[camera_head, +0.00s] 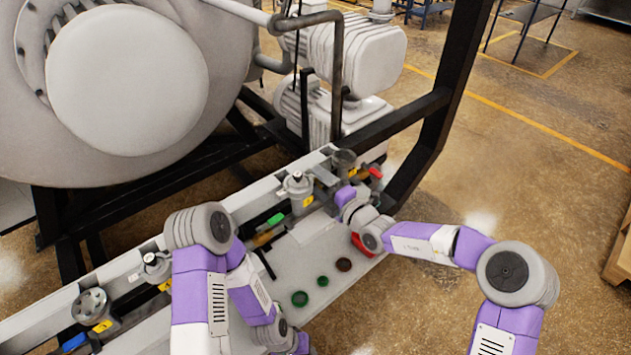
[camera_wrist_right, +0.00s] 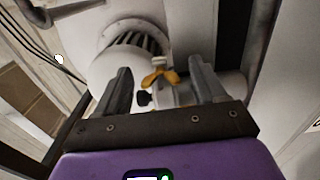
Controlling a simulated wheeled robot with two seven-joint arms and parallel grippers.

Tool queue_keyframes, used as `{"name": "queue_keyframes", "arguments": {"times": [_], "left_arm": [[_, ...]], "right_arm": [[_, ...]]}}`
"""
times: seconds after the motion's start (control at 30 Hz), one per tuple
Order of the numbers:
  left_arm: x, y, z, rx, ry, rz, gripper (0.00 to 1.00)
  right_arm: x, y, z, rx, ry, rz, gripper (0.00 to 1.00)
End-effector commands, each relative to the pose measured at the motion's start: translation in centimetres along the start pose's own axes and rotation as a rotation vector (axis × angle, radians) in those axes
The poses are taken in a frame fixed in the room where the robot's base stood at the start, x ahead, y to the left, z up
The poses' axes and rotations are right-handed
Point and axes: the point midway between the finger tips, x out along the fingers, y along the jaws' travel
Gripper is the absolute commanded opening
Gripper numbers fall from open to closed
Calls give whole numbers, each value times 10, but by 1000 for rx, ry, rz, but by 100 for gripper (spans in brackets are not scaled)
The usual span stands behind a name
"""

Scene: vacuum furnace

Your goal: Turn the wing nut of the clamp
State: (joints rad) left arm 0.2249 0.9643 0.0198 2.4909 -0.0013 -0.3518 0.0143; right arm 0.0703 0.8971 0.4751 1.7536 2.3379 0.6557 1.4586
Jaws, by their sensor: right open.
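The orange-yellow wing nut (camera_wrist_right: 160,78) shows in the right wrist view, with a pale bolt end just above it. It sits in front of pale metal pipework. The clamp's body is hard to make out there. My right gripper (camera_wrist_right: 163,82) is open, its two dark fingers on either side of the wing nut in the picture, with a gap on both sides. In the head view my right gripper (camera_head: 340,192) is beside the fittings on the bench; the wing nut cannot be made out there. My left arm reaches to the bottom edge, where its gripper's fingers do not show.
A grey valve (camera_head: 298,188) and a round fitting (camera_head: 344,158) stand near my right gripper. Green rings (camera_head: 300,298) and a brown ring (camera_head: 344,264) lie on the bench plate. A black frame post (camera_head: 455,75) rises behind my right arm. Open floor lies to the right.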

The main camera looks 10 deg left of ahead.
Motion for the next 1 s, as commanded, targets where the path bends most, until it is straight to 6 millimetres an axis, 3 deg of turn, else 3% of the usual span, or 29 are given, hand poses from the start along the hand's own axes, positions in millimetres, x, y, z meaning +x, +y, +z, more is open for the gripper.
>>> {"name": "queue_keyframes", "arguments": {"times": [0.2,0.53,0.9,1.0], "left_arm": [[4,-2,0,0,0,0,43],[4,-2,0,0,0,0,43],[4,-2,0,0,0,0,43],[3,-1,0,0,0,0,43]], "right_arm": [[20,-1,0,-1,1,-1,70],[23,0,0,-2,1,-2,70],[23,-1,0,-2,1,-2,14],[23,0,0,-18,1,-2,14]]}}
